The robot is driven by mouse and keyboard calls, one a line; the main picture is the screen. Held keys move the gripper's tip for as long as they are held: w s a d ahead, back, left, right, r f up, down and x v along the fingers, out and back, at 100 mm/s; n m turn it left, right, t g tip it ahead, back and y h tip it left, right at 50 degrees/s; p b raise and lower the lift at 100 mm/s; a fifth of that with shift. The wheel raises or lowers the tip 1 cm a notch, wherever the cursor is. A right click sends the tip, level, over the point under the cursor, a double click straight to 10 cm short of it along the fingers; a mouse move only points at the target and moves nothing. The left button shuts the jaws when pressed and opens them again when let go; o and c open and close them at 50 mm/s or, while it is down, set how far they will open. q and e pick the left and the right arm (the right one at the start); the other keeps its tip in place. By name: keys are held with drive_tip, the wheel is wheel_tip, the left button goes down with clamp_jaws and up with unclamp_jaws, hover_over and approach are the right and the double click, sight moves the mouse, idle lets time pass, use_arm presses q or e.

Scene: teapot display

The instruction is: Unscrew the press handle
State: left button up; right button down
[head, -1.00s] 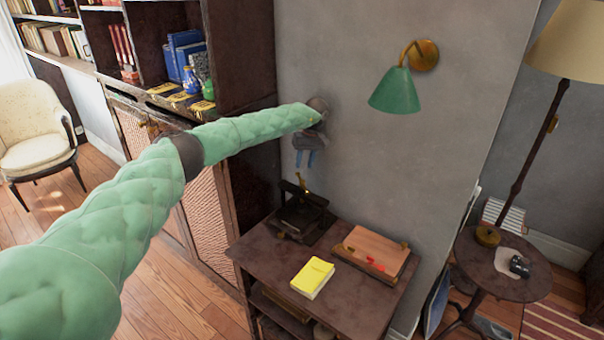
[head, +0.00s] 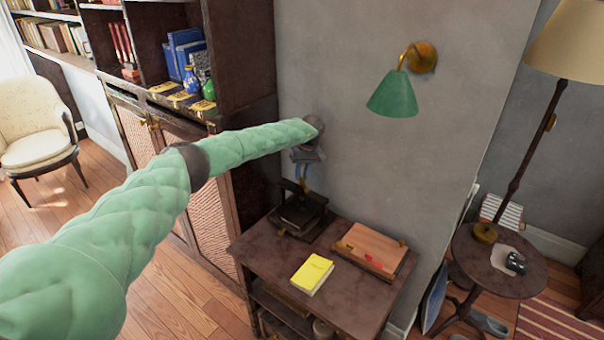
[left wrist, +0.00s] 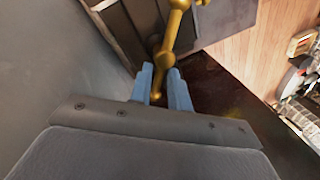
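A small dark press (head: 303,214) stands at the back left of the brown desk, against the grey wall. Its brass handle has ball ends and shows large in the left wrist view (left wrist: 175,32). In the head view my gripper mostly covers the handle. My left gripper (head: 304,186) points down over the press from above. Its two blue fingers, also in the left wrist view (left wrist: 160,70), stand apart with the handle's near end between them. Whether they touch the brass is hard to tell. My right gripper is not in view.
The desk (head: 270,248) also bears a yellow book (head: 312,274) and a wooden box (head: 370,250) right of the press. A green wall lamp (head: 393,95) hangs above. A bookcase (head: 240,60) stands close on the left.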

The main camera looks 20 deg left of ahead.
use_arm(q)
clamp_jaws()
drive_tip(key=shift+f, duration=0.15)
drive_tip(key=shift+b, duration=0.35)
